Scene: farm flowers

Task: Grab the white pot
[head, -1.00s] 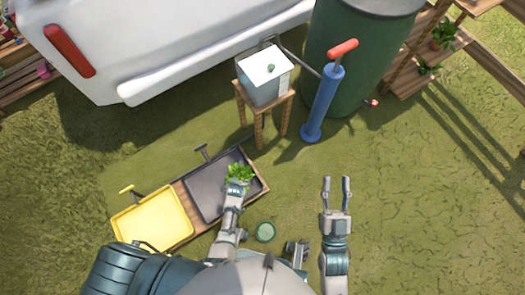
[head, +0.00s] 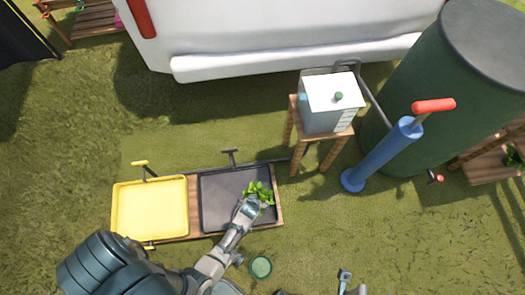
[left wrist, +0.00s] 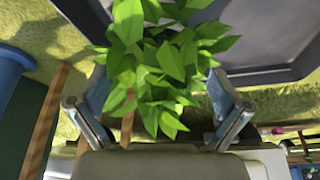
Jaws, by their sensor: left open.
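A leafy green plant (head: 258,193) stands at the right end of the dark grey tray in the head view. My left gripper (head: 250,203) is at its base there. In the left wrist view the plant (left wrist: 160,65) fills the space between the two spread fingers of my left gripper (left wrist: 160,112). The gripper is open, with a finger on each side of the leaves. The leaves hide whatever pot is below, and I cannot make out a white pot surface. A small grey part at the bottom edge of the head view may be my right gripper (head: 345,278); its jaws are unclear.
The dark tray (head: 215,215) sits beside a yellow tray (head: 150,208) on a wooden base. A white box (head: 330,115) stands on a wooden stool, beside a blue pump (head: 385,155) and green barrel (head: 440,110). A green round object (head: 260,267) lies on open grass.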

